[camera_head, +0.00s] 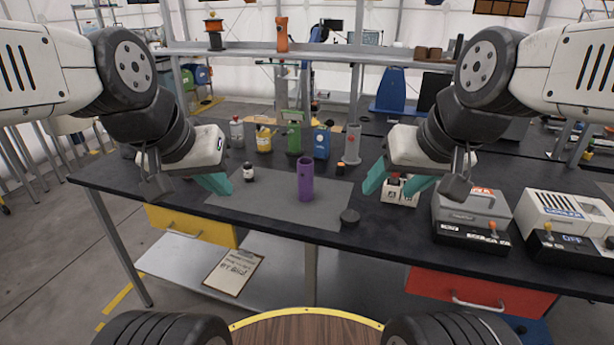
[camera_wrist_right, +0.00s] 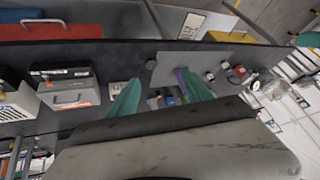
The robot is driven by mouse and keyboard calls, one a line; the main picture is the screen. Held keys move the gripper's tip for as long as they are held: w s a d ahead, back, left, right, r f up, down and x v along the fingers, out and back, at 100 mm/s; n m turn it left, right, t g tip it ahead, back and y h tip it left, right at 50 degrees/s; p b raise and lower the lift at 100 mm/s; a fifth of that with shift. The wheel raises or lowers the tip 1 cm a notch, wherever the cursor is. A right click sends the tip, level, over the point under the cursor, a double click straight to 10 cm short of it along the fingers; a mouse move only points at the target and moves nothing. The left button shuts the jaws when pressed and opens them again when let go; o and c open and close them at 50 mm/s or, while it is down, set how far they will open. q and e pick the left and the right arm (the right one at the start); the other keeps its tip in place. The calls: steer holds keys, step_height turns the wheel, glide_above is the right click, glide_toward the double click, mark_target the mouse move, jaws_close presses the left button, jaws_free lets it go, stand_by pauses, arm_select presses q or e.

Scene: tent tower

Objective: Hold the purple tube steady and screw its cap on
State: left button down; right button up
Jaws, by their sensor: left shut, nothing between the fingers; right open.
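The purple tube (camera_head: 305,180) stands upright on the grey mat (camera_head: 265,212). In the right wrist view the tube (camera_wrist_right: 181,77) is partly hidden behind one of my fingers. A dark round cap-like piece (camera_head: 350,217) lies at the mat's front right, apart from the tube; I cannot tell for sure that it is the tube's cap. My left gripper (camera_head: 218,184) is shut and empty, above the mat's left side, left of the tube. My right gripper (camera_head: 398,186) is open and empty, to the right of the tube and the dark piece.
A green box (camera_head: 294,138), a blue box (camera_head: 321,141) and a grey cylinder (camera_head: 352,145) stand behind. A white holder (camera_head: 400,192) is by my right gripper; grey machines (camera_head: 470,208) stand right.

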steer(key=o, duration=0.3)
steer(key=shift+w, duration=0.1)
steer(key=n+g+h, duration=0.2)
steer(key=n+g, duration=0.3)
steer(key=g, duration=0.1)
glide_above(353, 216)
step_height(353, 216, down, 18)
steer(key=shift+r, duration=0.25)
steer(key=shift+w+f, duration=0.15)
steer(key=shift+f, duration=0.2)
steer(key=shift+f, duration=0.1)
steer(key=shift+f, duration=1.2)
